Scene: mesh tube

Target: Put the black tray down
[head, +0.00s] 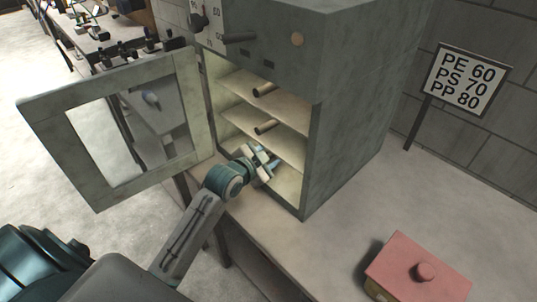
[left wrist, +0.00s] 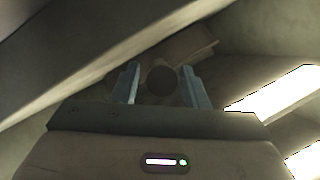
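A grey oven (head: 345,110) stands on the table with its door (head: 180,105) swung open to the left. My left gripper (head: 268,160) reaches into its lower part, below the two shelves. In the left wrist view, its two blue fingers (left wrist: 162,88) stand apart. A dark round thing (left wrist: 162,83) shows between them, with a small gap on each side. I cannot tell whether this is part of the black tray. No whole black tray is recognisable in either view. My right gripper is not in view.
Dark rods stick out above the upper shelf (head: 264,89) and the lower shelf (head: 266,127). A red box with a knob (head: 410,275) sits at the table's front right. A sign (head: 465,80) stands behind. The table right of the oven is mostly clear.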

